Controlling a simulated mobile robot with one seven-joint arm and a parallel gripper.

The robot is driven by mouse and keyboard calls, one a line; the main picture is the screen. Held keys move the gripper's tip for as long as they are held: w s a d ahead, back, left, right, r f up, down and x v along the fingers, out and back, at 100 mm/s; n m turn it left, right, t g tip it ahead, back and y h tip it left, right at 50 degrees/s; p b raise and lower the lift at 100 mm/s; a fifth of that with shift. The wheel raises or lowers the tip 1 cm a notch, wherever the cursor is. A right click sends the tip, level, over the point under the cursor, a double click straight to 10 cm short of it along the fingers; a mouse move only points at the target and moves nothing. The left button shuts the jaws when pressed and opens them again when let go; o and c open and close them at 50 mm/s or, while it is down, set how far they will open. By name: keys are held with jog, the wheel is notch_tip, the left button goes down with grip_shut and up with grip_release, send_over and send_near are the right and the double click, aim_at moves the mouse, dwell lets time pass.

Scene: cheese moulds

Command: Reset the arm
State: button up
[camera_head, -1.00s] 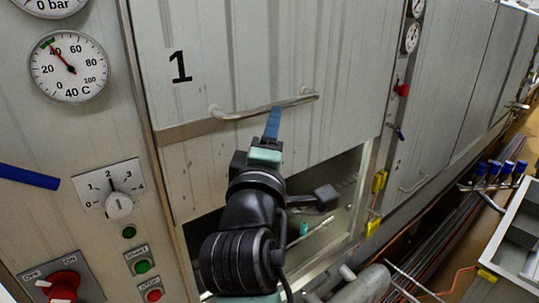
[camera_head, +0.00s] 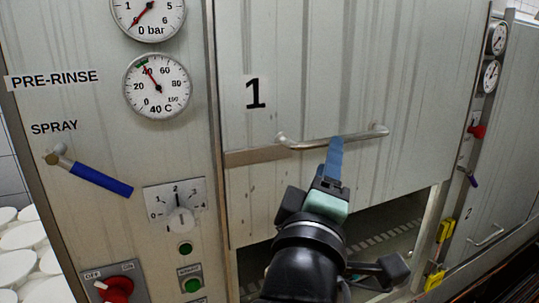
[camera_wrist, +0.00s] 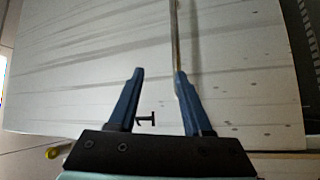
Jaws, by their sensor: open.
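My gripper (camera_head: 336,145) is open, with its blue fingertips at the metal bar handle (camera_head: 300,145) of the grey door marked 1 (camera_head: 310,70). In the wrist view, my gripper (camera_wrist: 158,76) shows two spread blue fingers with nothing held between them. The handle (camera_wrist: 174,30) runs upward there from near the right fingertip, and I cannot tell whether they touch. The door panel (camera_wrist: 80,60) fills most of that view. My black wrist and arm rise from the bottom in the head view.
A dark opening (camera_head: 390,240) with a slotted floor lies under the door. On the left, a panel carries gauges (camera_head: 157,86), a dial (camera_head: 180,220), a blue spray lever (camera_head: 95,178) and a red switch (camera_head: 115,289). White round pieces (camera_head: 25,240) lie at far left.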

jog(key=s+a+r+m+t+y+b, duration=0.2)
jog(key=s+a+r+m+t+y, duration=0.5)
jog(key=s+a+r+m, duration=0.3)
jog(key=s+a+r+t, duration=0.1)
jog(key=s+r, duration=0.3)
jog(key=r, duration=0.1)
jog(key=shift+a+y, duration=0.15)
jog(key=shift+y, duration=0.15)
